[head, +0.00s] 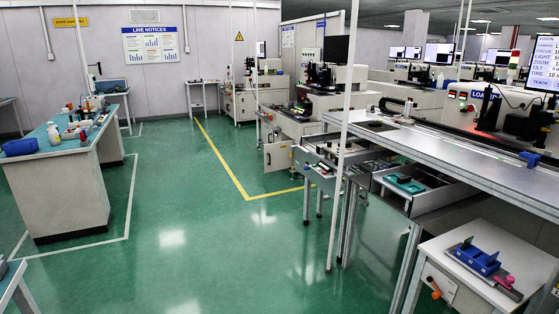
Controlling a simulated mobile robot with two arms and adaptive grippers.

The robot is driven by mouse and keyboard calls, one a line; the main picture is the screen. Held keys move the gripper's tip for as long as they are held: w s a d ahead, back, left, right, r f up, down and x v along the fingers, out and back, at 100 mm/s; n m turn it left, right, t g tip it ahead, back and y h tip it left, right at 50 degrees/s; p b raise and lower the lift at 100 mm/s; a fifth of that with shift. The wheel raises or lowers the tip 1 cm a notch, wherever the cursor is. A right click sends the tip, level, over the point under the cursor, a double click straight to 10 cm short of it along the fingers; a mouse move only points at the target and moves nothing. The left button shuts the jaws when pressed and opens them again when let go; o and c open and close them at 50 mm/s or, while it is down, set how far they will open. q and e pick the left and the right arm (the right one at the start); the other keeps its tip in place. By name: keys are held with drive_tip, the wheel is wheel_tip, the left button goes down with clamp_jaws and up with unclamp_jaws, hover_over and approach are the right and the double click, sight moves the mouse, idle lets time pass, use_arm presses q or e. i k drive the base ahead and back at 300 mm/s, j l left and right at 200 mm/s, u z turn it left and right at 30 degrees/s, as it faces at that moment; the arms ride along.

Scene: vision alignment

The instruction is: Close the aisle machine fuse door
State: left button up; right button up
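The machine (295,118) stands along the right side of the aisle, near the middle of the picture. A small pale door (277,156) with a dark mark or handle stands low at its aisle side. It looks swung out from the body, though the hinge and the opening behind it are too small to make out. The door is far from me, across the green floor. Neither of my grippers shows in the head view.
Green floor (190,200) is clear, with a yellow line (228,170) before the machine. A bench (62,180) stands left. At right are a long metal table (450,160), an open drawer (430,198), a post (340,150) and a white cabinet (460,290).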

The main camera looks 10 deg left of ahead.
sight(277, 155)
drive_tip(key=i+j+u, duration=0.25)
drive_tip(key=i, duration=0.25)
drive_tip(key=i+u, duration=0.3)
drive_tip(key=i, duration=0.2)
drive_tip(key=i+u, duration=0.15)
drive_tip(key=i, duration=3.1)
drive_tip(key=i+j, duration=0.15)
drive_tip(key=i, duration=0.9)
